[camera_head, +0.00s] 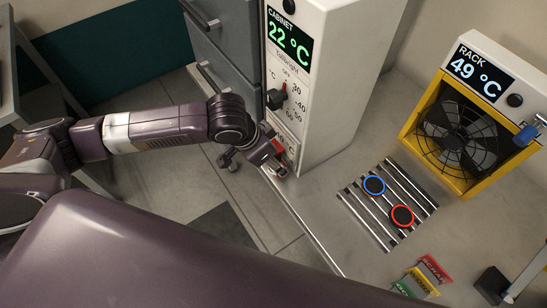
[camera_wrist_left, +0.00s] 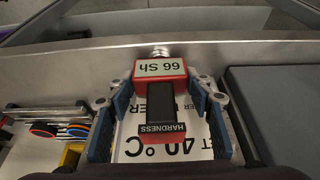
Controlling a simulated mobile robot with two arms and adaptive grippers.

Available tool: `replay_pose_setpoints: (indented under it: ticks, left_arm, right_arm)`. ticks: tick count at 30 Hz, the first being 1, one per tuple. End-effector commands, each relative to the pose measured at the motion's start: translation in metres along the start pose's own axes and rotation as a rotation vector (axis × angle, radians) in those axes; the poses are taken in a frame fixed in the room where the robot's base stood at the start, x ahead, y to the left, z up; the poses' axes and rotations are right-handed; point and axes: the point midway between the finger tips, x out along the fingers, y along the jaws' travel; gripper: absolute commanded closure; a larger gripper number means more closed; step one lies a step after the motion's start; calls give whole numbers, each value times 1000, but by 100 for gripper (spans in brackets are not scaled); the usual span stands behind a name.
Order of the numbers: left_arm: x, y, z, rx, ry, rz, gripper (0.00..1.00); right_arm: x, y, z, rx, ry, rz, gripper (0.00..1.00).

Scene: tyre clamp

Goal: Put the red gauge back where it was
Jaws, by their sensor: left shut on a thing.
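A red gauge (camera_wrist_left: 165,68) sits between the blue-padded fingers of my left gripper (camera_wrist_left: 166,108) in the left wrist view. Its screen reads 66 Sh and its black part is labelled HARDNESS; both read upside down there. My left gripper is shut on it. In the head view the left gripper (camera_head: 272,161) is at the bench's left edge, beside the foot of the white cabinet (camera_head: 325,95), and a bit of the red gauge (camera_head: 276,147) shows. A white label reading 40 °C (camera_wrist_left: 155,150) lies behind the gauge in the wrist view. My right gripper is not in view.
A slatted grille (camera_head: 370,215) holds a blue-ringed disc (camera_head: 374,185) and a red-ringed disc (camera_head: 402,217). A yellow-framed fan rack (camera_head: 410,125) reads 49 °C. Red (camera_head: 434,268), yellow and green tags lie at lower right. Grey drawers (camera_head: 222,40) stand left of the cabinet.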

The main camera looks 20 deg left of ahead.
Motion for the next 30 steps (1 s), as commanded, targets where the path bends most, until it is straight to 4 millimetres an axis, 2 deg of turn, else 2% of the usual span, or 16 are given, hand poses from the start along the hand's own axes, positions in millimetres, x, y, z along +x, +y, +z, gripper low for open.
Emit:
replay_pose_setpoints:
  ticks: [1,6,17,20,30]
  left_arm:
    - [1,0,1,0,0,0,52]
    - [1,0,0,0,0,0,35]
    - [-6,0,-1,0,0,0,35]
    - [-20,-1,-1,0,2,-1,35]
    - [-92,-1,-1,1,2,-3,35]
  right_arm:
    - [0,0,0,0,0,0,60]
    - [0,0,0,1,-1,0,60]
    - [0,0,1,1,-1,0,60]
    - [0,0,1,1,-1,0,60]
    - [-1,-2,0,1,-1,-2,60]
